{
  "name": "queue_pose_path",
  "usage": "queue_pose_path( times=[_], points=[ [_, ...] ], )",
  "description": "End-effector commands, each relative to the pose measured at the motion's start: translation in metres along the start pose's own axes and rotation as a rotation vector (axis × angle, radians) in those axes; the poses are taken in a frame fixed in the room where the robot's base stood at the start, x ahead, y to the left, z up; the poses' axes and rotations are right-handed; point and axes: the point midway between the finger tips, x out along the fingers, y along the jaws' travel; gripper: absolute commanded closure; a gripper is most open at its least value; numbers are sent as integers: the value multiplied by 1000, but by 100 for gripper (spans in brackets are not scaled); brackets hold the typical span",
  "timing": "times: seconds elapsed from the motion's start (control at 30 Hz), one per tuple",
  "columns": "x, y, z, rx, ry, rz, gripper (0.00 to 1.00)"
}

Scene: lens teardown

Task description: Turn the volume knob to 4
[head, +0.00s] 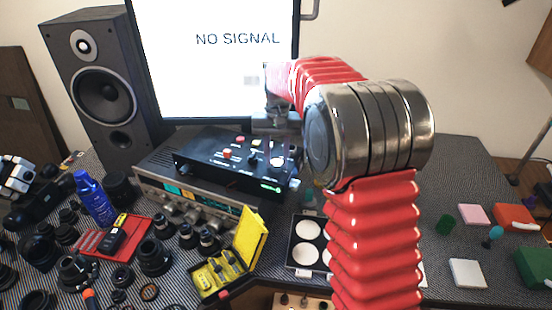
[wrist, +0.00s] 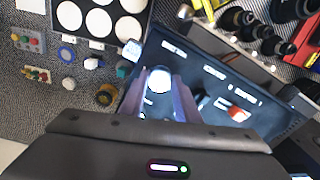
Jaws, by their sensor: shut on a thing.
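A black control box (head: 215,153) lies on top of a silver receiver (head: 165,187), in front of the monitor. Its dark panel (wrist: 200,72) fills the middle of the wrist view. The volume knob (wrist: 160,77), round with a bright top, stands on this panel. My gripper (wrist: 160,95) is shut on it, one finger on each side. In the head view my gripper is over the right part of the box, and the grip itself is hard to make out. The knob's marks and setting are too small to read.
An orange-red button (wrist: 238,114) and a dark knob stand close by on the panel. A speaker (head: 100,90) and a monitor (head: 215,50) stand behind. Lens parts and an open yellow case (head: 248,235) crowd the front left. A tray with white discs (head: 306,230) lies in front.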

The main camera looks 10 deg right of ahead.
Motion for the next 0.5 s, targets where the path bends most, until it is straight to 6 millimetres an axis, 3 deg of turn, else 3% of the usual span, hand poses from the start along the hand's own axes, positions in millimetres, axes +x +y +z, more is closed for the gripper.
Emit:
queue_pose_path(
  times=[0.5],
  points=[
    [-3,0,-3,449,11,-6,93]
  ],
)
